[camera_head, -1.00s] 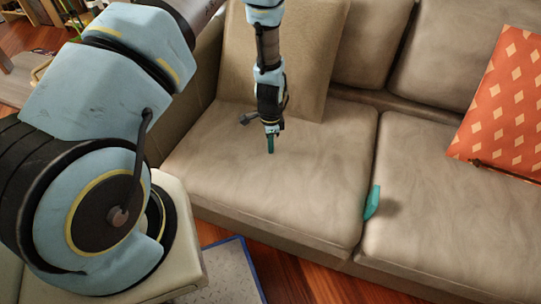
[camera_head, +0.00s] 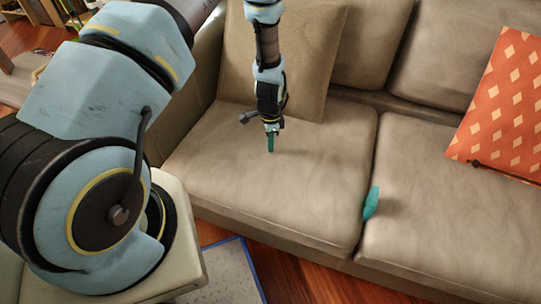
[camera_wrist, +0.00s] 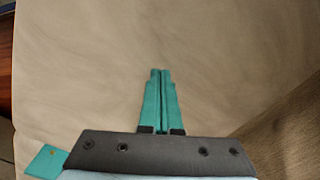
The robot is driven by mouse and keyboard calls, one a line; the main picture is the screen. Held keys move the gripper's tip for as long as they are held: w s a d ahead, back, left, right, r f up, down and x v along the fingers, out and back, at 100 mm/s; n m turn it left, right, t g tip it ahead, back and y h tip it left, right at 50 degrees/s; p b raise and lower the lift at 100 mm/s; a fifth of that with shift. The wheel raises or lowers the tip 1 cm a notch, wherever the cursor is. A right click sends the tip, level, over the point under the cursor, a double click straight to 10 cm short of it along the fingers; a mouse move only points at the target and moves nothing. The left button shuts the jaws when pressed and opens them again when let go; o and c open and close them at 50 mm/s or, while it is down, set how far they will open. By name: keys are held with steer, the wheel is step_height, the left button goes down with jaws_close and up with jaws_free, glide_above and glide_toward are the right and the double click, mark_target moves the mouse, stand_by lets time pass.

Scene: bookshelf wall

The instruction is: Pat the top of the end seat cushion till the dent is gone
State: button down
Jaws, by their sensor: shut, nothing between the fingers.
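The end seat cushion (camera_head: 300,170) is beige and lies at the left end of the sofa, beside the left arm. My gripper (camera_head: 271,150) points down over the middle of this cushion, its teal fingers shut with nothing between them. The fingertips are at or just above the surface; I cannot tell if they touch. In the wrist view the shut fingers (camera_wrist: 160,72) lie over the plain cushion top (camera_wrist: 90,60). I see no clear dent, only soft creases and shading.
A beige back cushion (camera_head: 275,60) leans behind my gripper. A small teal object (camera_head: 371,203) sits at the seam between the two seat cushions. An orange patterned pillow (camera_head: 505,110) and a dark thin item (camera_head: 500,171) are on the right. Wood floor and a grey rug (camera_head: 225,270) lie in front.

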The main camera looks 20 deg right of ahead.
step_height(320, 180, up, 3)
steer(key=shift+r+p, duration=0.1)
steer(key=shift+p, duration=1)
step_height(320, 180, up, 11)
steer(key=shift+b, duration=0.4)
steer(key=shift+f, duration=0.2)
